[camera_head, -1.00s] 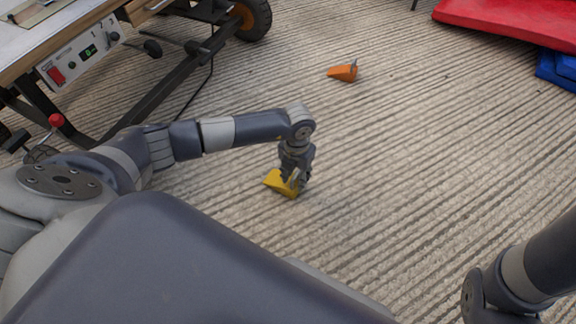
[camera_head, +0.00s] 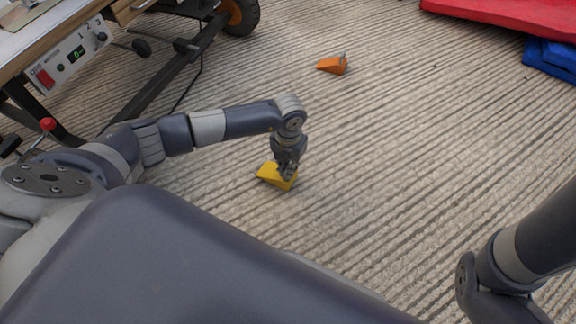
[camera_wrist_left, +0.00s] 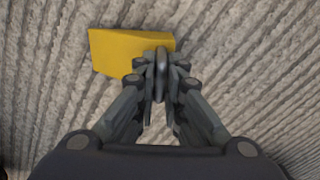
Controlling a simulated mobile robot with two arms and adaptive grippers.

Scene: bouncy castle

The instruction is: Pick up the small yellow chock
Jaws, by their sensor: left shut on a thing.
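The small yellow chock (camera_head: 274,176) is at the end of my left gripper (camera_head: 287,172) in the head view, over the ribbed concrete floor. In the left wrist view the chock (camera_wrist_left: 122,50) extends to the left of the fingers, and my left gripper (camera_wrist_left: 160,72) is shut on a thin dark upright part at its right end. I cannot tell whether the chock touches the floor. Of my right arm only links show at the lower right; its gripper is out of view.
An orange chock (camera_head: 333,65) lies farther back on the floor. A wheeled cart (camera_head: 68,58) with a control panel stands at the upper left, a dark cable beside it. Red (camera_head: 510,14) and blue (camera_head: 551,57) mats lie at the upper right. The floor between is clear.

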